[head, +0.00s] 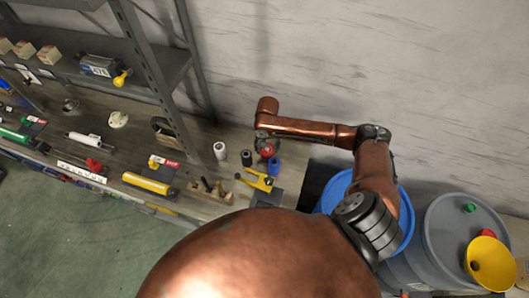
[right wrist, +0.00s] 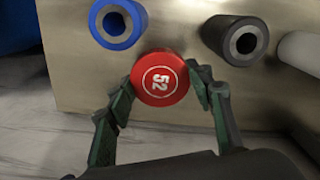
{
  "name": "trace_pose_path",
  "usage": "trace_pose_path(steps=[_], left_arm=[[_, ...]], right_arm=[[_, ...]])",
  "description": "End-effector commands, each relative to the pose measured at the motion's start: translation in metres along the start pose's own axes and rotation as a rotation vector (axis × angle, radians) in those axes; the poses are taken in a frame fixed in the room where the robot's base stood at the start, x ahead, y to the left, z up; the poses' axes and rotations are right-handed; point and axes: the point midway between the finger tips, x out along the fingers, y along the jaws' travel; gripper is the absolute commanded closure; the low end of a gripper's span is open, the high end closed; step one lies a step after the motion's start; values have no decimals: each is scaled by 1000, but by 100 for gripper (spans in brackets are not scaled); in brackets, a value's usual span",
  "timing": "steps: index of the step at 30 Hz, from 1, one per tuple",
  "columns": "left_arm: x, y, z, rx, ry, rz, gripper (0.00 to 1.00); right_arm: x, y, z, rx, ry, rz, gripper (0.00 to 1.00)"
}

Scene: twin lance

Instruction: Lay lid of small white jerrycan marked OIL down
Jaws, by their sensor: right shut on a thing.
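My right gripper (head: 266,143) is over the back of the bench, at the end of the copper arm. It is shut on a round red lid (right wrist: 160,78) marked "52" in white, held between its two green fingertips. The red lid also shows in the head view (head: 267,152), just below the gripper. I cannot tell whether it touches the bench top. I cannot make out a small white jerrycan marked OIL in either view. My left gripper is not in view.
A blue roll (right wrist: 118,24) and a black roll (right wrist: 243,41) stand close on either side of the lid. A white roll (head: 220,151) stands farther left. A yellow tool (head: 255,180) lies in front. A blue drum (head: 338,188) is at the right.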

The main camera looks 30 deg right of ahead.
Motion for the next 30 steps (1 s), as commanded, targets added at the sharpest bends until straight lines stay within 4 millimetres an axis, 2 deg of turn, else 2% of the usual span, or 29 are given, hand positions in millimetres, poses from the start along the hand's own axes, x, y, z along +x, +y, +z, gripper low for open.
trace_pose_path(steps=[5,11,22,23,30], left_arm=[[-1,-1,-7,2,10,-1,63],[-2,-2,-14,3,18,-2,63],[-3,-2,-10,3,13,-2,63],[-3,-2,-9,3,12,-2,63],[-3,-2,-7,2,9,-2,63]], right_arm=[[14,0,0,0,0,0,81],[40,-2,0,-2,0,0,81],[44,-2,0,-2,1,-1,81],[44,-2,-1,-3,2,-1,51],[44,-2,-1,-2,1,0,35]])
